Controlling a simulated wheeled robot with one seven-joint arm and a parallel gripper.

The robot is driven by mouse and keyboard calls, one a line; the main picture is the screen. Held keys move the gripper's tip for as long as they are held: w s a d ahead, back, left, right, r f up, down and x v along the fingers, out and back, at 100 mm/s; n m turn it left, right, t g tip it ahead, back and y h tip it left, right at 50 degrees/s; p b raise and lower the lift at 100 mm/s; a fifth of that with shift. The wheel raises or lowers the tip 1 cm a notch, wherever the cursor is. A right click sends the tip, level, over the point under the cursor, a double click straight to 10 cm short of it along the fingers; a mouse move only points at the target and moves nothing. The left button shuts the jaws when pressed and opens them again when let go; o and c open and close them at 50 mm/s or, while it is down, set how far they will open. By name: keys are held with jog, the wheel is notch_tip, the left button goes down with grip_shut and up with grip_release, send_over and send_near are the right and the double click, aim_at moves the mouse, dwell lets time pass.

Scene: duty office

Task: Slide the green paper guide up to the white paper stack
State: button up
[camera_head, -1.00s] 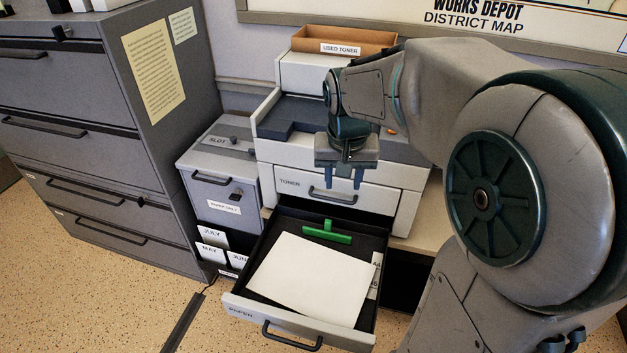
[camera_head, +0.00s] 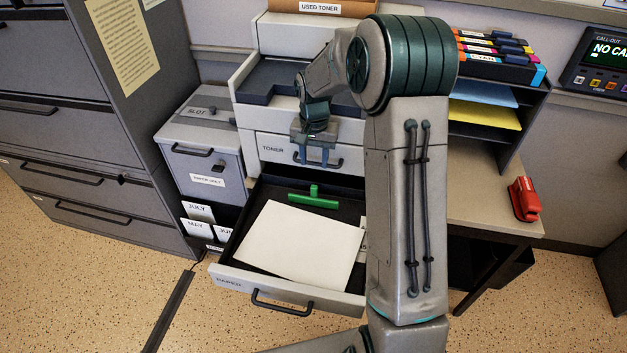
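The green paper guide (camera_head: 313,200) lies at the back of the open paper drawer (camera_head: 285,286), with a short upright tab on a crosswise bar. The white paper stack (camera_head: 300,245) lies in front of it, turned a little in the drawer. A narrow strip of dark drawer floor shows between the guide and the stack. My gripper (camera_head: 314,158) hangs above and behind the guide, in front of the toner drawer. My arm hides the drawer's right side.
The toner drawer (camera_head: 275,150) of the printer is closed behind my gripper. A grey slotted bin (camera_head: 205,150) and dated cards (camera_head: 198,212) stand to the left. A red stapler (camera_head: 524,199) sits on the desk at right. Floor is clear in front of the drawer.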

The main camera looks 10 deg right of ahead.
aim_at(314, 186)
notch_tip(314, 186, down, 9)
jog(key=shift+p, duration=0.45)
grip_shut()
